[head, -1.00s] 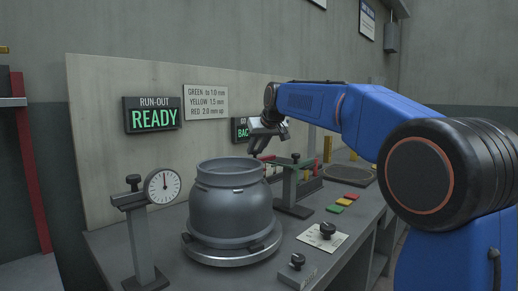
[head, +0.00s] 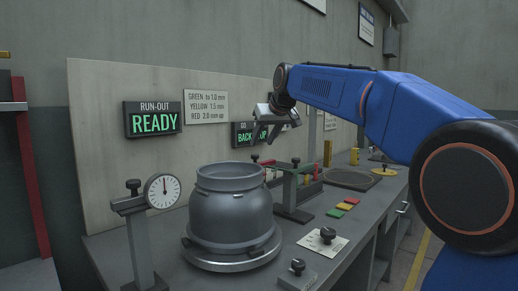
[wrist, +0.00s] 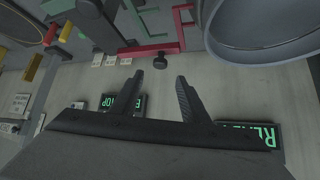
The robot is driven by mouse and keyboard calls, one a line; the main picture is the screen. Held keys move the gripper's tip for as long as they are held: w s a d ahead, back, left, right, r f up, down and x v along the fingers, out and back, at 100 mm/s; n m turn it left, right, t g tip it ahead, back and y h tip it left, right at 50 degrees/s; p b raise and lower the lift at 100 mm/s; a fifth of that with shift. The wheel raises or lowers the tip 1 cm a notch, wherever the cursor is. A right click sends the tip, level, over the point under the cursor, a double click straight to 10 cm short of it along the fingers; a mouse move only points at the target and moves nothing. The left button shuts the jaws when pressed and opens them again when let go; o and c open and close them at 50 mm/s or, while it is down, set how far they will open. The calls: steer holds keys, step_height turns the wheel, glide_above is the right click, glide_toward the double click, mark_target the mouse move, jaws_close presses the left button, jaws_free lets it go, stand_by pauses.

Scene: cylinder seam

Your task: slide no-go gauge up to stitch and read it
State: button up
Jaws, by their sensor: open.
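My gripper (head: 265,138) is open and empty, held in the air behind the grey cylinder (head: 230,215), near the back panel. Its two apart fingers also show in the wrist view (wrist: 157,78). The cylinder stands upright on a round turntable (head: 232,262); its rim also shows in the wrist view (wrist: 262,50). A dark stand (head: 293,200) right of the cylinder carries a green bar and a red bar (wrist: 150,48) with a dark knob. The red bar may be the no-go gauge; I cannot tell. I cannot make out the seam or stitch.
A dial indicator (head: 163,190) stands left of the cylinder beside a "RUN-OUT READY" sign (head: 153,118).

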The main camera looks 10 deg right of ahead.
steer(key=v, duration=0.9)
steer(key=shift+s, duration=0.15)
steer(key=s+d+f+m+g, duration=0.1)
steer(key=s+d+f, duration=0.1)
steer(key=s+f, duration=1.1)
steer(key=s+d+f+m+g+h, duration=0.1)
steer(key=s+d+f, duration=0.2)
steer(key=s+f, duration=1.1)
steer(key=s+d+f+g+h, duration=0.1)
steer(key=s+d+f+g, duration=0.1)
steer(key=s+f, duration=1.1)
step_height(320, 180, down, 4)
steer(key=shift+s+d+r+m, duration=0.25)
steer(key=shift+s+d+m, duration=0.1)
steer(key=shift+d+m, duration=0.1)
